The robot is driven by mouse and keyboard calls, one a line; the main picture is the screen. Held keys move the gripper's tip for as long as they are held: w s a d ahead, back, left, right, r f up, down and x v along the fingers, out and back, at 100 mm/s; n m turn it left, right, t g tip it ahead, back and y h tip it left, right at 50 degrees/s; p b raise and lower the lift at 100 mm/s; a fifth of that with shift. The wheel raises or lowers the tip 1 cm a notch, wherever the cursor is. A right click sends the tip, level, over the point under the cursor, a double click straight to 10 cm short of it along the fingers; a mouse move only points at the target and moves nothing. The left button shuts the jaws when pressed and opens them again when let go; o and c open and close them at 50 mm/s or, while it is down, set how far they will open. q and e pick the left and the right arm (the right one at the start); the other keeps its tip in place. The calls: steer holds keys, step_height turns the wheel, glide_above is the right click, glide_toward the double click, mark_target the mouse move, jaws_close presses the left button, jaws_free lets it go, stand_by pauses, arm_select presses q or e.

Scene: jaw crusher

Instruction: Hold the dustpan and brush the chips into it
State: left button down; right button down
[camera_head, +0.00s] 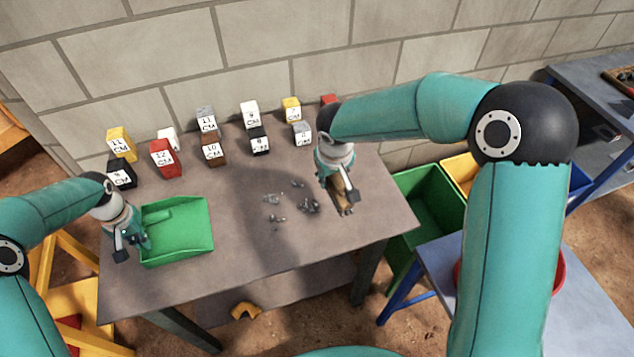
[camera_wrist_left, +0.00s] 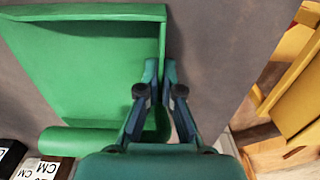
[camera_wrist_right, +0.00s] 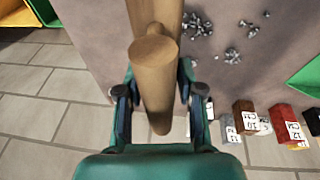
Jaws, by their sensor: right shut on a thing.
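The green dustpan (camera_head: 185,240) lies on the left part of the table, its open side towards the chips. My left gripper (camera_head: 132,240) is at the dustpan's left edge. In the left wrist view its fingers (camera_wrist_left: 160,68) are closed together on the side wall of the dustpan (camera_wrist_left: 85,70). Grey chips (camera_head: 310,206) lie in small loose piles on the table, right of the dustpan; they also show in the right wrist view (camera_wrist_right: 198,25). My right gripper (camera_head: 337,185) is shut on the wooden brush (camera_wrist_right: 154,75), just right of the chips. The brush's bristles are hidden.
Several numbered blocks (camera_head: 165,157) stand along the back of the table (camera_head: 240,255). A brick wall is behind. A green bin (camera_head: 430,205) and a yellow bin (camera_head: 460,172) stand right of the table. The tabletop between dustpan and chips is clear.

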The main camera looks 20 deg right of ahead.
steer(key=w, duration=0.1)
steer(key=w+r+n, duration=0.1)
steer(key=w, duration=0.1)
steer(key=shift+w+r, duration=0.2)
steer(key=shift+w, duration=0.1)
steer(key=shift+w+d+f+y, duration=0.15)
steer(key=shift+w+d, duration=0.3)
steer(key=shift+w, duration=0.1)
steer(key=shift+w+d+f+y, duration=0.1)
steer(key=shift+w+d+y, duration=0.05)
steer(key=shift+w+d, duration=0.3)
steer(key=shift+m, duration=0.9)
steer(key=shift+w+d+f, duration=0.35)
steer(key=shift+d+f, duration=0.8)
steer(key=shift+f, duration=0.5)
steer(key=shift+w+d+f, duration=0.35)
steer(key=shift+d+f, duration=0.85)
steer(key=shift+f, duration=0.4)
steer(key=shift+w+d+f, duration=0.35)
steer(key=shift+d+f, duration=0.8)
steer(key=shift+f, duration=0.5)
steer(key=shift+f, duration=0.1)
